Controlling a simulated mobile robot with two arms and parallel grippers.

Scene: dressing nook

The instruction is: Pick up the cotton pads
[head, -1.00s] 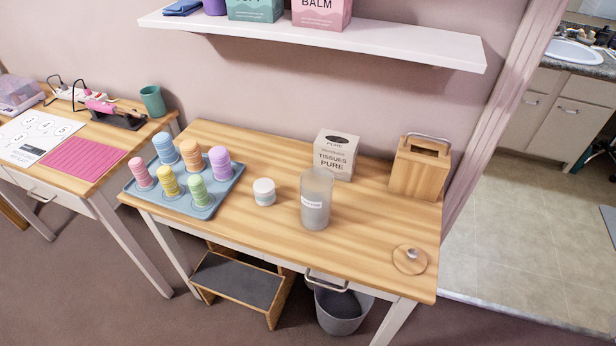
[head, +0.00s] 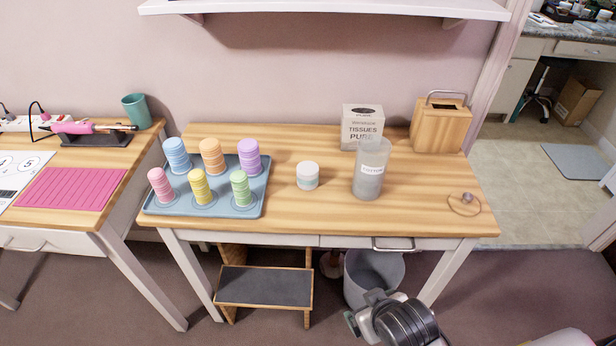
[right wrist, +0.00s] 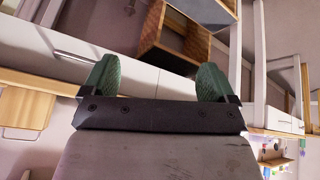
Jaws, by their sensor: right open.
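The cotton pads (head: 308,176) appear to be the short white stack with a pale teal band. They stand upright on the middle of the wooden table (head: 330,215), in the head view. A frosted container (head: 370,172) with a label that seems to read "COTTON" stands just right of them, apart and without a lid. My right gripper shows in the right wrist view with its green fingers (right wrist: 155,80) spread and nothing between them. In the head view my right arm is low in front of the table, well away from the pads. My left gripper is out of view.
A blue tray (head: 220,208) of coloured ringed stacks lies left of the pads. A tissue box (head: 362,128), a wooden box (head: 440,127) and a knobbed disc (head: 464,205) are to the right. A step stool (head: 265,287) and a bin (head: 373,278) stand below. Table space before the pads is clear.

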